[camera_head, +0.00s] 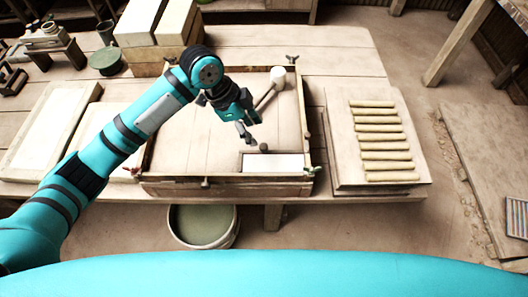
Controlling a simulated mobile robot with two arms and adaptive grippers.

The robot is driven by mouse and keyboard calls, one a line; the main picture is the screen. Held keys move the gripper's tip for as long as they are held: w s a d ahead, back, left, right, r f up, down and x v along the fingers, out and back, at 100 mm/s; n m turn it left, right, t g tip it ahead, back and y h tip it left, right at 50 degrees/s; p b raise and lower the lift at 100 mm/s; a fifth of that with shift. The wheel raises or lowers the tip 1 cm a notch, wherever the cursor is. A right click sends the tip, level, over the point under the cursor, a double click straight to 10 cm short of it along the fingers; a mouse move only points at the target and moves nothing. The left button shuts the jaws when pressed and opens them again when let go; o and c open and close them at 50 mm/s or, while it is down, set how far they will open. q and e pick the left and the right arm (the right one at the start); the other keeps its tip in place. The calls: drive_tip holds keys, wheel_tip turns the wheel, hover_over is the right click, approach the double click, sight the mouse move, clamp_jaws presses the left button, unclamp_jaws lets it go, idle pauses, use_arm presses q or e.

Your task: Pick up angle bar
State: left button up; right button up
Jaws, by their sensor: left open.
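My left arm comes in from the left, and its gripper (253,132) is open and empty over the shallow wooden frame (178,150) on the table. A pale rectangular piece (272,162) lies in the frame's front right corner, just below and right of the fingertips. A small dark knob (264,147) shows at its upper edge. I cannot make out for certain which part is the angle bar; it may be small or hidden by the gripper. My right gripper is not in view.
A pale-headed mallet (278,75) leans in the frame's back right, close to the gripper. A board (340,135) with several tan rods stands to the right. Tall blocks (140,22) stand at the back left. A round tub (203,226) sits below the table's front edge.

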sight(264, 145)
use_arm(q)
drive_tip(key=shift+x, duration=1.15)
drive_tip(key=shift+s+d+f+p, duration=0.1)
drive_tip(key=shift+d+f+p, duration=0.1)
drive_tip(key=shift+f+p, duration=0.2)
drive_tip(key=p+x, duration=0.1)
drive_tip(key=x, duration=0.2)
drive_tip(key=shift+s+d+f, duration=0.15)
drive_tip(key=shift+d+f, duration=0.05)
drive_tip(key=shift+f, duration=0.05)
drive_tip(key=shift+d+f, duration=0.2)
drive_tip(key=shift+f, duration=0.35)
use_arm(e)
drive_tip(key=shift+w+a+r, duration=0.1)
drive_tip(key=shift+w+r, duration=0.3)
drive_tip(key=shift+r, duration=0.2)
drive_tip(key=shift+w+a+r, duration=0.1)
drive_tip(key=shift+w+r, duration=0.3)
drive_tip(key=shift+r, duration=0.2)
use_arm(q)
drive_tip(key=shift+c, duration=0.8)
clamp_jaws()
drive_tip(key=shift+r, duration=0.1)
